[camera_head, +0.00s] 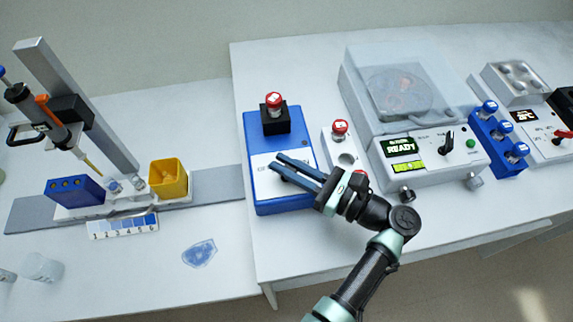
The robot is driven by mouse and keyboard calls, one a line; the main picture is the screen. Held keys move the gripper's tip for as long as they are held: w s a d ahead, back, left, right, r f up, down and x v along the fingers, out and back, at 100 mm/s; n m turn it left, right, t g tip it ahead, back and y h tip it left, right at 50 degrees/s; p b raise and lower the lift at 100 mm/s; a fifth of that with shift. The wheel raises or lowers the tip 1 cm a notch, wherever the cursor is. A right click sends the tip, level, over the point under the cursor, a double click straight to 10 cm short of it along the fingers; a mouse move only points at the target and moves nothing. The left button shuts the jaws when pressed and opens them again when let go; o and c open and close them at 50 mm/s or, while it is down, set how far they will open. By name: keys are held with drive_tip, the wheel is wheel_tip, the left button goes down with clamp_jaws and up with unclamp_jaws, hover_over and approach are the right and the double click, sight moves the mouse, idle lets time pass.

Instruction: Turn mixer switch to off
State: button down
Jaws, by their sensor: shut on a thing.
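The mixer (258,198) is a blue box at the left end of the right bench. A black holder (276,122) on its top carries a red-capped vial (273,101). A white label panel (262,161) lies on its front half, with lettering partly covered by my fingers. My gripper (278,164) reaches in from the lower right, with its two dark blue fingers over this panel. The fingers are close together and shut on the mixer switch, which they mostly hide. I cannot tell which way the switch points.
A white block with a red-capped vial (340,128) stands just right of the mixer. Beyond it is a lidded machine (425,165) reading READY, then a blue rack (490,137) of vials. A pipette stand (58,80) and yellow bin (168,178) are on the left bench.

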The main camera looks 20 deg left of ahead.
idle(0.4)
drive_tip(key=c, duration=0.9)
unclamp_jaws()
drive_tip(key=shift+d, duration=0.1)
drive_tip(key=d, duration=0.4)
drive_tip(key=s+d+b, duration=0.1)
drive_tip(key=d, duration=0.7)
drive_tip(key=shift+s+d+b, duration=0.3)
drive_tip(key=shift+s+b, duration=0.1)
